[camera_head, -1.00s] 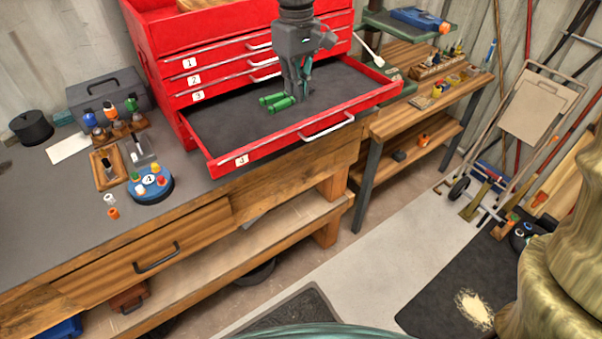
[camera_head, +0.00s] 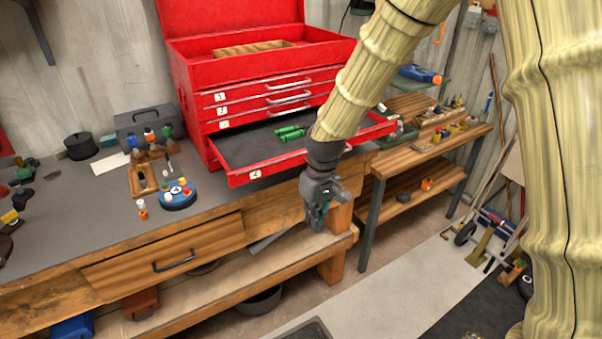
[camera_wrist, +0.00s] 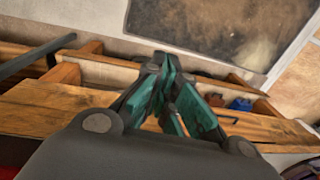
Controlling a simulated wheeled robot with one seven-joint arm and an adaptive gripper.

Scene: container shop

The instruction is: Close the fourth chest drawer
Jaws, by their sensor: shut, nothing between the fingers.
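The red tool chest (camera_head: 262,72) stands on the workbench with its lid raised. Its fourth drawer (camera_head: 275,166), labelled 4, is pulled out toward me and the three drawers above it look shut. Green cylinders (camera_head: 289,133) lie on the dark lining inside it. My gripper (camera_head: 316,226) is in front of the drawer and lower than its front, pointing down beside the bench edge. Its fingers are together and empty; they also show in the wrist view (camera_wrist: 165,92).
The grey bench top (camera_head: 95,215) holds a blue round holder (camera_head: 177,196), a wooden tray and a grey toolbox (camera_head: 146,122). A wooden bench drawer (camera_head: 165,254) is below. A side table (camera_head: 430,150) stands at right. The floor in front is open.

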